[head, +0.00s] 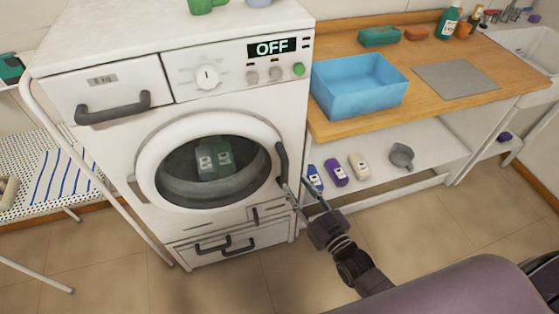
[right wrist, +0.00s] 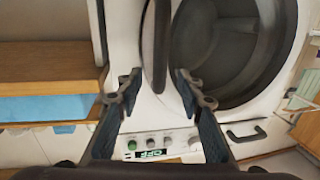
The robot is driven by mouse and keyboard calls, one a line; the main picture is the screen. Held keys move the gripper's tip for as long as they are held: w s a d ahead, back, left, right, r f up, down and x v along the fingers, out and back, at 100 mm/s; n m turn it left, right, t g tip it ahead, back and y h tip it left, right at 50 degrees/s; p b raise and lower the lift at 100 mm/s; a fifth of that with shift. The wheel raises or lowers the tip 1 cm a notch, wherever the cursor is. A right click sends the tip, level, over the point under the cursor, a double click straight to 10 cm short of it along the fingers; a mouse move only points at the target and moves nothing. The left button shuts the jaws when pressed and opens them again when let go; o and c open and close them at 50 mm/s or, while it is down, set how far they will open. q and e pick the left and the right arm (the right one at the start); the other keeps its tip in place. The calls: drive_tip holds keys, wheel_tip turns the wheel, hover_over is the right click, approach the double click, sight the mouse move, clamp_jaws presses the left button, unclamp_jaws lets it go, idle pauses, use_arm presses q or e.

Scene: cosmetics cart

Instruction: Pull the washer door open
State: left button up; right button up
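The white washer (head: 120,158) stands at left centre. A dark curved door handle (head: 282,160) is on the door's right side. My right gripper (head: 296,184) is open, its fingertips by the handle's lower end. In the right wrist view, where the washer appears upside down, the handle (right wrist: 159,45) lies in line with the gap between the open fingers (right wrist: 158,85). I cannot tell whether they touch it. My left gripper is out of view.
A wooden counter (head: 440,55) with a blue bin (head: 360,98) stands right of the washer. The white shelf (head: 430,160) below holds small bottles (head: 336,172) close to my right gripper. A striped mat (head: 65,183) lies on the left. Floor in front is clear.

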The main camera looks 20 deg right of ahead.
sight(287, 171)
drive_tip(key=shift+w+a+r, duration=0.1)
drive_tip(key=shift+w+r, duration=0.2)
drive_tip(key=shift+r, duration=0.15)
drive_tip(key=shift+w+r, duration=0.1)
drive_tip(key=shift+w, duration=0.25)
drive_tip(key=p+x, duration=0.1)
drive_tip(key=x, duration=0.3)
drive_tip(key=shift+w+a, duration=0.15)
drive_tip(key=shift+w, duration=0.25)
drive_tip(key=shift+w+a, duration=0.1)
drive_tip(key=shift+w, duration=0.3)
drive_tip(key=shift+w+a, duration=0.1)
drive_tip(key=shift+w, duration=0.2)
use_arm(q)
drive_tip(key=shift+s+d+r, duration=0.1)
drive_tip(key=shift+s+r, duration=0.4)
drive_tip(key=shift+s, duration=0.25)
use_arm(e)
clamp_jaws()
